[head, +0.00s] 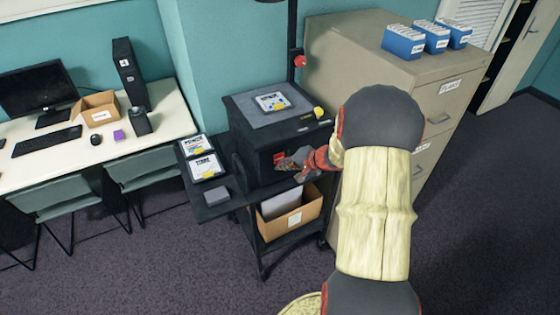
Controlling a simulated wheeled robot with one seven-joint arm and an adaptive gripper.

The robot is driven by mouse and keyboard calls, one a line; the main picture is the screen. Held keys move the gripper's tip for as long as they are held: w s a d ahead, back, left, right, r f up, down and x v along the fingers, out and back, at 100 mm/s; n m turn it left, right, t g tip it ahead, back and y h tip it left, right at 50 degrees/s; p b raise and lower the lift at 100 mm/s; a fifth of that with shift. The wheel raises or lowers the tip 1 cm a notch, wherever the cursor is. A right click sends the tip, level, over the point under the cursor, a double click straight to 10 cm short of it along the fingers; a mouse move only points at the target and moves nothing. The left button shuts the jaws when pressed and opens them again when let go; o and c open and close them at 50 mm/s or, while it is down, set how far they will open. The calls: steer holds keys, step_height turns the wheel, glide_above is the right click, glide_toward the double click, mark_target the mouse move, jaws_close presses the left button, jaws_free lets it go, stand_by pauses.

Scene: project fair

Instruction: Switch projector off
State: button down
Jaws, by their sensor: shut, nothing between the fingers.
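The projector (244,130) is a dark box with a grey top on a black cart, in the middle of the head view. A dark pole (292,35) rises behind it, with a red knob (299,61). A yellow knob (318,112) sits at its upper right front corner. A small red part (279,157) shows on its front face; I cannot tell whether it is the switch or its position. My gripper (287,165) is shut and empty, right in front of the front face beside the red part. I cannot tell whether it touches. My arm hides the right side of the front.
A labelled case (271,102) lies on the projector's top. The cart's left shelf (228,186) holds more cases and a grey block. A cardboard box (288,225) stands below. A filing cabinet (355,55) is close behind right. A desk (60,155) stands left.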

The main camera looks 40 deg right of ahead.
steer(key=s+a+b, duration=0.1)
steer(key=s+b, duration=0.2)
steer(key=s, duration=0.3)
steer(key=shift+a, duration=0.2)
stand_by(0.4)
stand_by(0.5)
